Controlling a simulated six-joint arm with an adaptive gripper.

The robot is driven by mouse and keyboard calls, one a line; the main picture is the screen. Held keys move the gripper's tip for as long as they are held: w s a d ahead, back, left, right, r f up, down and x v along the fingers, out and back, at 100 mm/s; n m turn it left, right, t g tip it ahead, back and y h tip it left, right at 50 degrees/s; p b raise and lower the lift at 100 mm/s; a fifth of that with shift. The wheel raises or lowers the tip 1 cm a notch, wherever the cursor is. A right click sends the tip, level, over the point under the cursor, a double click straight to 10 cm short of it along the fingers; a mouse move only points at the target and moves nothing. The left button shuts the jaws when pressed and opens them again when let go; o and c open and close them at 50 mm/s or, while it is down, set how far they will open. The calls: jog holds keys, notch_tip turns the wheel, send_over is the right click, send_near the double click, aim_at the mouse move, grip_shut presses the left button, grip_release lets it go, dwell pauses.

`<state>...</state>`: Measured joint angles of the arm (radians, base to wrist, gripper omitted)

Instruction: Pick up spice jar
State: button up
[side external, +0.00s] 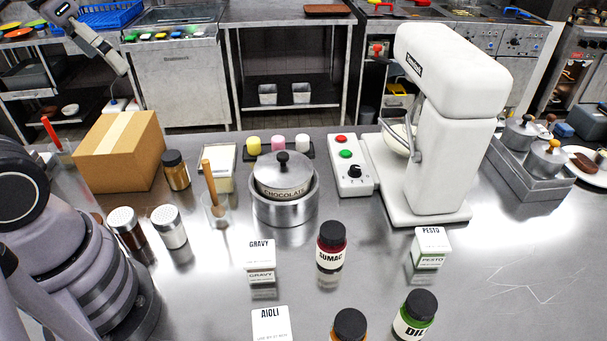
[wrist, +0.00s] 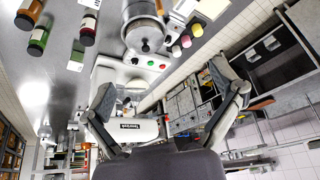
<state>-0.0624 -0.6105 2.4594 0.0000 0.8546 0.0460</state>
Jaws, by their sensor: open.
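Several jars with black lids are in view, and which one the task means cannot be told. A red SUMAC jar (side external: 331,254) stands upright at the front middle of the steel counter. A green jar labelled DIL (side external: 415,316) and an orange jar (side external: 349,325) stand nearer, cut by the lower edge. A brown-gold jar (side external: 176,170) stands beside the cardboard box. In the wrist view the red jar (wrist: 88,28) and green jar (wrist: 38,40) are at the upper left. My gripper (wrist: 163,85) is open and empty there, well away from the jars.
Gravy (side external: 261,262), pesto (side external: 430,248) and aioli (side external: 271,325) cartons stand around the jars. Behind are a chocolate pot (side external: 284,205), a white mixer (side external: 450,140), two shakers (side external: 169,227) and a cardboard box (side external: 118,150). The counter's front right is clear.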

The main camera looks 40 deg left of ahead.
jog(key=w+a+f+g, duration=0.2)
jog(key=w+a+f, duration=0.35)
jog(key=w, duration=0.35)
jog(key=n+g, duration=0.2)
jog(key=g, duration=0.1)
send_over(174, 166)
jog(key=w+a, duration=0.1)
jog(key=a, duration=0.1)
notch_tip(174, 166, down, 16)
notch_tip(174, 166, down, 8)
jog(key=shift+f, duration=0.25)
jog(key=shift+s+f, duration=0.15)
jog(key=shift+f, duration=2.95)
jog(key=shift+c, duration=0.3)
jog(key=c, duration=1.3)
jog(key=shift+r, duration=0.1)
